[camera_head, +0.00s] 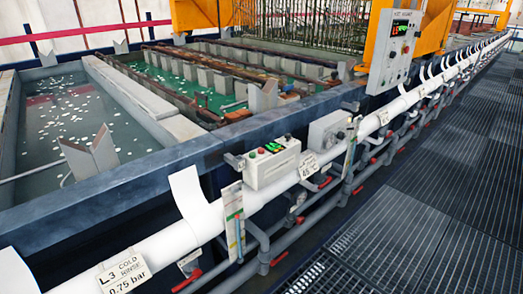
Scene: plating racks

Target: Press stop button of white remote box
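Other small buttons there are too small to read. I cannot tell from labels which button is marked stop. Neither of my grippers is in view.
The white pipe (165,240) runs diagonally along the blue tank edge (130,172). Grey pipes with red valve handles lie below. The grated walkway (440,190) at right is clear.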

